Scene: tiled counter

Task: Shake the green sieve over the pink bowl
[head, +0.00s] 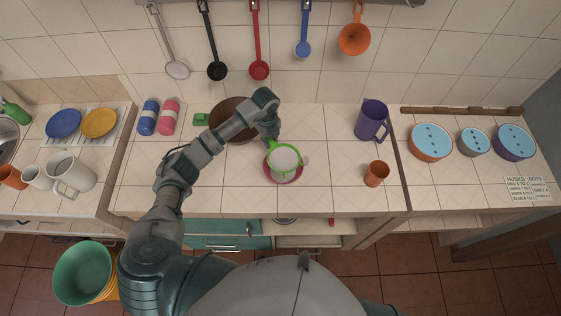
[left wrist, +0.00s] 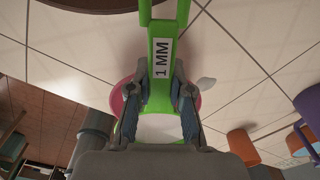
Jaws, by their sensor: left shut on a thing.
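The green sieve (head: 283,149) is over the pink bowl (head: 284,180) near the middle of the counter. Its inside looks pale; I cannot tell mesh from contents. The bowl is mostly hidden under it, with its pink rim showing around. My left gripper (head: 271,135) is shut on the sieve's handle at the back. In the left wrist view the green handle (left wrist: 163,50) carries a "1 MM" label and lies between the fingers (left wrist: 163,85). The pink bowl edge (left wrist: 117,99) shows behind them. My right gripper is not in view.
A brown pot (head: 240,128) stands behind my left forearm. Blue (head: 149,117) and pink (head: 169,117) containers stand left of it. A purple pitcher (head: 371,121) and an orange cup (head: 376,174) stand to the right. Utensils hang on the wall.

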